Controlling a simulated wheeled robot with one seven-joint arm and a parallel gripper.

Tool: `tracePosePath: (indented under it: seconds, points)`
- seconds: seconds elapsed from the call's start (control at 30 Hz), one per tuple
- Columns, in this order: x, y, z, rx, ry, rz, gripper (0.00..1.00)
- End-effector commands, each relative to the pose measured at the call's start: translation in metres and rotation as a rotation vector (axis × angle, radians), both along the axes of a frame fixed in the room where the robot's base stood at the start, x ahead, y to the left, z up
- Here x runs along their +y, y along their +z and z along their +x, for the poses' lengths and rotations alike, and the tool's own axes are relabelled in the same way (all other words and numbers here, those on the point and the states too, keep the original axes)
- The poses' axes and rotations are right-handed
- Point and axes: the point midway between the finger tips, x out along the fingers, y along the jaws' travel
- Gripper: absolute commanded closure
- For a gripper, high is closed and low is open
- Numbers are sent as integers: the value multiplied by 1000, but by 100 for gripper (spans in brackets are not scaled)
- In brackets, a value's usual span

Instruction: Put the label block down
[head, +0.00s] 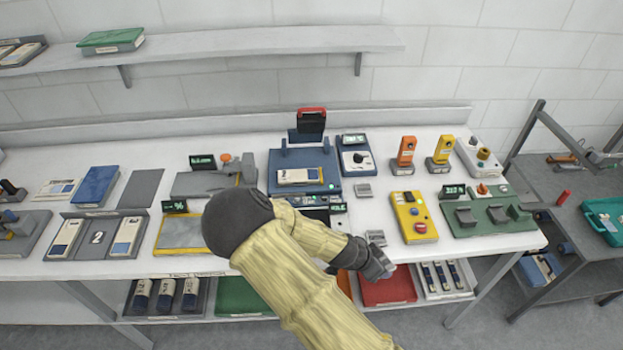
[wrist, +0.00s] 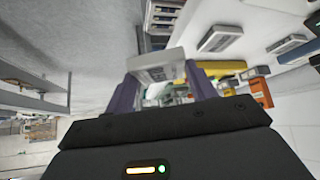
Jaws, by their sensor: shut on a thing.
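The label block (wrist: 158,68) is a small pale grey block with a printed face, held between the two dark purple fingers of my gripper (wrist: 160,82) in the wrist view. In the head view my gripper (head: 378,264) is at the front edge of the white bench (head: 330,262), right of centre. A small grey block (head: 376,238) shows just beyond its fingers and appears to be the held one. I cannot tell whether it touches the bench. My forearm hides part of the bench front.
A similar grey block (head: 364,190) lies farther back on the bench. A yellow button box (head: 413,217) stands to the right, beside a green fixture board (head: 485,214). A blue labelled machine (head: 304,172) stands behind. Below are a red bin (head: 388,287) and a tray of blue-and-white items (head: 440,278).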

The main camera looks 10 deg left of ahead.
Motion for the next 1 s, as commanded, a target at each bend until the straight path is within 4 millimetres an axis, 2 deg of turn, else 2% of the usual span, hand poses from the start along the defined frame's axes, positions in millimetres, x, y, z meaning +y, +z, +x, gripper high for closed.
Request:
tracePosePath:
  seconds: [0.27, 0.5, 0.8, 1.0]
  points:
    - [-22, -15, 22, 0, 204, 0, 68]
    - [-51, -28, 47, -3, 502, 5, 68]
    - [-75, -27, 69, -7, 809, 4, 68]
    - [-80, -23, 73, -3, 896, 1, 68]
